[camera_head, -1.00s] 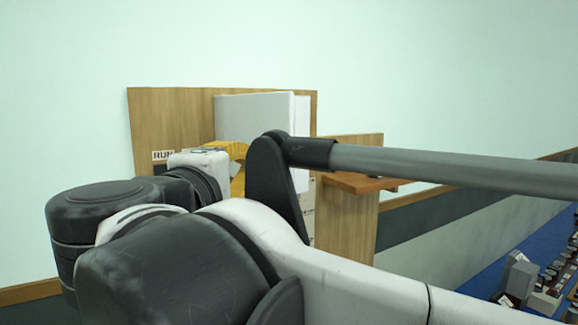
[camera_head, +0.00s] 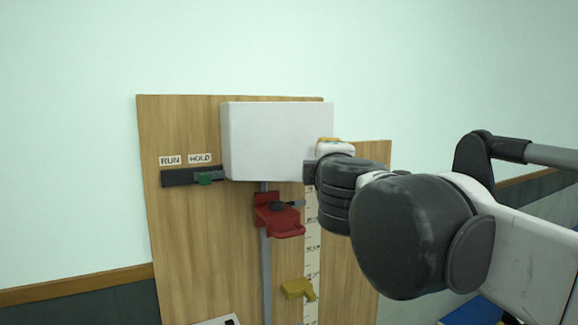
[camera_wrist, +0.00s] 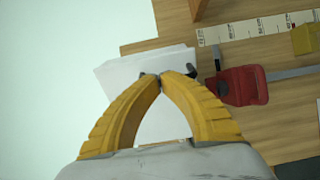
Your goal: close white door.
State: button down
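The white door (camera_head: 275,140) shows in the head view as a broad white panel on the upper part of an upright wooden board. In the wrist view white panel surface (camera_wrist: 115,72) lies beyond my fingers, with an edge or second layer visible. My gripper (camera_wrist: 160,77) has two yellow fingers whose tips meet, with nothing seen between them. The fingertips overlap the white surface in the wrist view; I cannot tell whether they touch it. In the head view my wrist stands at the panel's right edge and mostly hides the fingers.
The wooden board (camera_head: 195,255) carries a dark rail with a green slider (camera_head: 205,178) under RUN and HOLD labels. Below the panel are a red clamp (camera_head: 279,218) on a grey rod, a yellow clamp (camera_head: 298,289) and a scale strip. Open space lies left of the board.

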jog(key=w+d, duration=0.1)
jog(key=w, duration=0.9)
jog(key=shift+w+d+b, duration=0.25)
jog(key=shift+d+b, duration=0.1)
jog(key=shift+b, duration=0.1)
jog(key=shift+w, duration=0.1)
